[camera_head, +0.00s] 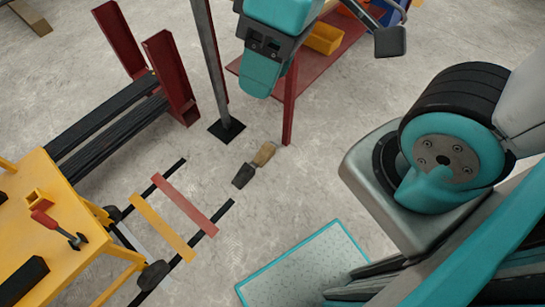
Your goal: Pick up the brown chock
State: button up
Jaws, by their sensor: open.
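The brown chock (265,154) lies on the concrete floor near the middle of the view. A dark block (243,176) lies just off its lower left end; I cannot tell whether the two touch. My gripper (263,80) hangs from the top of the view, teal with a dark mount. It is open, seen from one side, with nothing visible in it. It appears higher up in the picture than the chock and apart from it. The chock is not covered by the arm.
A grey post (211,60) on a dark foot plate and a red table (290,105) with a yellow bin (323,38) stand beyond the chock. A yellow bench (40,235) is at left. Red and yellow strips (185,205) and a teal-edged plate (305,265) lie nearer. Floor right of the chock is clear.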

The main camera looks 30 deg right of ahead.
aim_at(267, 151)
jog(key=z, duration=0.2)
jog(key=i, duration=1)
jog(key=u, duration=0.65)
